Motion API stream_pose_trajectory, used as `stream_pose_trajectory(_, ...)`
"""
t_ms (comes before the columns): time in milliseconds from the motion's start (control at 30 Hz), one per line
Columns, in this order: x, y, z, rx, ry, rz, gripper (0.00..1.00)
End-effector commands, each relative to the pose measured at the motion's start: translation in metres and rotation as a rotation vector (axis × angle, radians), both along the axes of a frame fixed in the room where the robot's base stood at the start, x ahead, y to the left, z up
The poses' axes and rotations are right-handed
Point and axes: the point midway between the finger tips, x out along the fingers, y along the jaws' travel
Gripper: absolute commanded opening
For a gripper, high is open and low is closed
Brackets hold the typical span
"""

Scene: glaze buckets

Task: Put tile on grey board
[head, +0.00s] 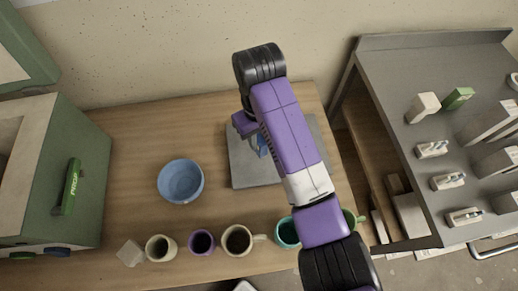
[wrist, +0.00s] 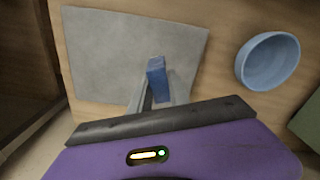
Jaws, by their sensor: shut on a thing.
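The tile is a small blue block (wrist: 156,70) held upright between the fingers of my gripper (wrist: 157,90) in the wrist view. In the head view the blue tile (head: 262,145) shows beside my purple arm, which hides much of the gripper. The grey board (head: 240,172) lies flat on the wooden table, partly hidden under my arm. It also fills the upper left of the wrist view (wrist: 105,50). The tile is over the board; I cannot tell whether it touches it.
A blue bowl (head: 181,182) stands left of the board. Several cups, including a purple one (head: 202,242), line the table's front edge near a pale cube (head: 130,253). A green cabinet (head: 85,190) is at left, and a grey metal bench (head: 400,80) at right.

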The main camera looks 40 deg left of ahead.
Motion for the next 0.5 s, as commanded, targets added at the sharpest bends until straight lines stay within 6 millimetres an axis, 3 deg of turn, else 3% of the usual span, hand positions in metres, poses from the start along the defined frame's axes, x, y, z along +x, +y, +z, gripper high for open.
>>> stream_pose_trajectory(500, 0.0, 0.0, -0.053, 0.0, -0.001, 0.001, 0.0)
